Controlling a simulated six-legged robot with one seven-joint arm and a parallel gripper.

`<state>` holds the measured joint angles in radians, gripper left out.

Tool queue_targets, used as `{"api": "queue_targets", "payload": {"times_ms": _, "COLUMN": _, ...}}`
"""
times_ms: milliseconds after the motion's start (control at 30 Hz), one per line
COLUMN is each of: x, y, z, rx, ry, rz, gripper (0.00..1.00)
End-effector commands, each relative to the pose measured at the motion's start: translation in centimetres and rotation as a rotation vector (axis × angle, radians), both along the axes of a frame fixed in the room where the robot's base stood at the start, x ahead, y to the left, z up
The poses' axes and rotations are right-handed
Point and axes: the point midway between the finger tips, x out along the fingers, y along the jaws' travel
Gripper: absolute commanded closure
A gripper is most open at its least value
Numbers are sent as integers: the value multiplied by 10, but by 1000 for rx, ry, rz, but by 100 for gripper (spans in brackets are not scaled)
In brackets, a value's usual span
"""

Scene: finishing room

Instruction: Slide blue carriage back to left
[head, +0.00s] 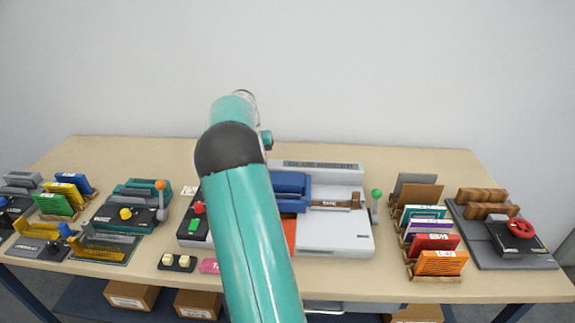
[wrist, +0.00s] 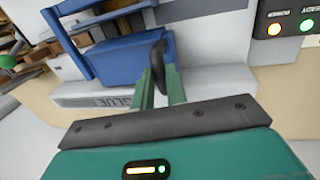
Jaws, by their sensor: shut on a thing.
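The blue carriage (head: 292,185) sits on the left part of the white glue machine (head: 335,232) in the head view, partly covered by my arm. In the wrist view the blue carriage (wrist: 128,62) fills the upper middle, with a dark curved handle (wrist: 157,60) at its side. My gripper (wrist: 160,78) has its green fingers shut on this handle. The machine's edge with GLUE lettering (wrist: 125,98) shows just below the carriage. In the head view my gripper is hidden behind my arm.
A control box with red and green buttons (head: 196,225) stands left of the machine. A green-knobbed lever (head: 376,200) stands at its right end. Booklet racks (head: 436,240) and a press with a red wheel (head: 520,230) are farther right.

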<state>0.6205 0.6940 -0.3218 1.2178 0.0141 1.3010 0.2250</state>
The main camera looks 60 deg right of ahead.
Motion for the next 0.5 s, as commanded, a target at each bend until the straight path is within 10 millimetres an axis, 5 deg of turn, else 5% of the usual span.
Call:
{"api": "queue_targets", "payload": {"times_ms": 200, "x": 59, "y": 30, "z": 0, "rx": -1, "ry": 0, "rz": 5, "gripper": 100}}
{"api": "queue_targets", "payload": {"times_ms": 500, "x": 102, "y": 51, "z": 0, "rx": -2, "ry": 0, "rz": 0, "gripper": 100}}
